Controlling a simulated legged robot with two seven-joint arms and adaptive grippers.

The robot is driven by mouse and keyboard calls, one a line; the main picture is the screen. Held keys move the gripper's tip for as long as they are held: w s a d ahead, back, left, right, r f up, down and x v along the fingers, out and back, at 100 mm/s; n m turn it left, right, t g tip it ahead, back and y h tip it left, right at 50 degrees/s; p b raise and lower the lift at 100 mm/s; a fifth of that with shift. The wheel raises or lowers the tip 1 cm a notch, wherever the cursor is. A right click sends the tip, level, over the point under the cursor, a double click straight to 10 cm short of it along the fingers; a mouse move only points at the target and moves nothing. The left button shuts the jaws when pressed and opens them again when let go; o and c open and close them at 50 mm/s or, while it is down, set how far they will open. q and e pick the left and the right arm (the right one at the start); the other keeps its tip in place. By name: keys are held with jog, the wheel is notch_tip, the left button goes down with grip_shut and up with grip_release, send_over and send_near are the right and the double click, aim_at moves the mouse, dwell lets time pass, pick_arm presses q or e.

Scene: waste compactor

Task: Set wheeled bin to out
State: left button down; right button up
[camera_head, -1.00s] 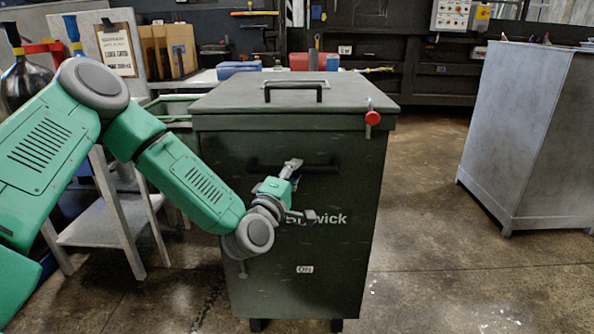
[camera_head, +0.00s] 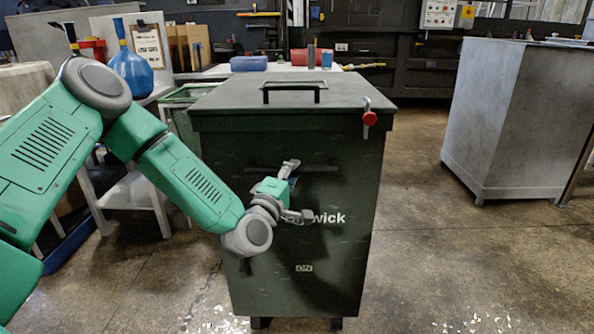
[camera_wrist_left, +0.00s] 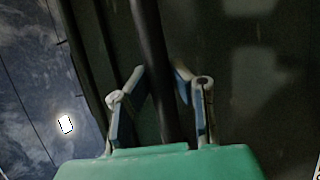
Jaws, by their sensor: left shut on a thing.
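The wheeled bin (camera_head: 320,240) is a dark green box with a flat lid (camera_head: 300,95), and it stands upright in the centre of the head view. A dark horizontal bar handle (camera_head: 250,169) crosses its front face. My left gripper (camera_head: 296,190) is at this front face. In the left wrist view the dark bar (camera_wrist_left: 152,50) runs between the two fingers (camera_wrist_left: 158,100), which are shut on it. The gripper and forearm hide part of the handle and the lettering. My right gripper is not in view.
A grey metal cabinet (camera_head: 490,120) stands at the right, apart from the bin. A pale table (camera_head: 130,190) with a blue bottle (camera_head: 132,72) is at the left. A green container (camera_head: 185,95) shows behind the bin's left side. Open concrete floor (camera_head: 430,270) lies right and front.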

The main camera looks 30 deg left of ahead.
pick_arm(q)
jog(key=shift+s+a+f+y, duration=0.2)
jog(key=shift+s+a+y, duration=0.05)
jog(key=shift+a+y, duration=0.05)
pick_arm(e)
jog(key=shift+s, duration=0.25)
pick_arm(q)
jog(key=shift+a, duration=0.1)
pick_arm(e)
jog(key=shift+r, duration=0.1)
pick_arm(q)
jog(key=c, duration=1.4)
grip_release()
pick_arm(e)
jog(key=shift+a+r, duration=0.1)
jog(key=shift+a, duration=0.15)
